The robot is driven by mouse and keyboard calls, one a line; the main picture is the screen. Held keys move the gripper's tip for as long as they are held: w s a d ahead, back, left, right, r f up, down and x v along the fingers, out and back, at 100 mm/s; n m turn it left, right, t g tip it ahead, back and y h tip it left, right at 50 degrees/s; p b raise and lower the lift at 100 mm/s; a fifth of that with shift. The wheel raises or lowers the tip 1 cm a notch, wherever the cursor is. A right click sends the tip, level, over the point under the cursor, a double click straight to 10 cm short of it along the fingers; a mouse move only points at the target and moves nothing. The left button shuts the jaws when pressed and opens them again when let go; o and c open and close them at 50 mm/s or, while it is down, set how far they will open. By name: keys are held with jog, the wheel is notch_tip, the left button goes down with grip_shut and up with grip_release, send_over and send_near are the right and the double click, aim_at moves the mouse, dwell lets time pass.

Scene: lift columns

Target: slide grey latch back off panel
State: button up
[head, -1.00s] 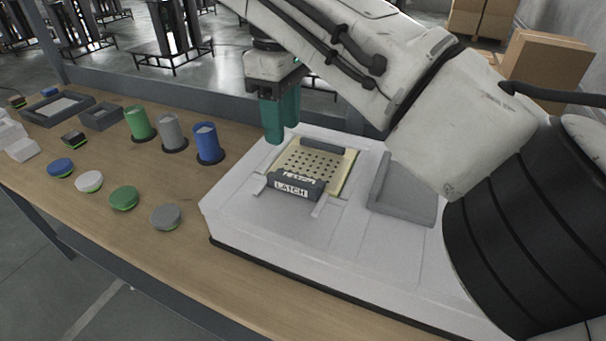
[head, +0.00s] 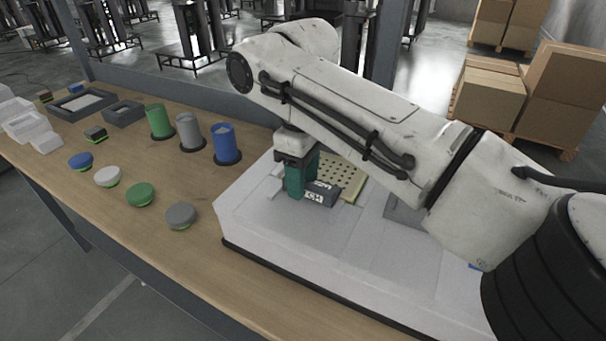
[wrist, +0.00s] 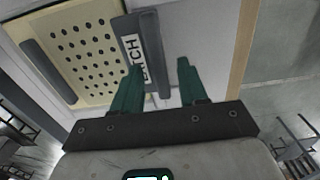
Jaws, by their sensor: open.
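The dark grey latch (head: 322,194), with a white label, lies along the near edge of the perforated beige panel (head: 344,176) on the white fixture. My gripper (head: 296,190) is low over the fixture at the latch's left end, fingers pointing down. In the wrist view the latch (wrist: 151,40) lies beside the panel (wrist: 85,50). The green fingers (wrist: 160,75) are open with a gap between them. The left finger overlaps the labelled side of the latch in that view. I cannot tell whether it touches. My arm hides part of the panel in the head view.
Green, grey and blue cylinders (head: 226,142) stand left of the fixture (head: 290,228). Several round buttons (head: 180,214) line the wooden table. Dark trays (head: 82,104) and white blocks are at the far left. Cardboard boxes (head: 490,92) stand behind, at the right.

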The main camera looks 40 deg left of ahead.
jog(key=shift+c, duration=0.2)
grip_shut()
dwell(0.5)
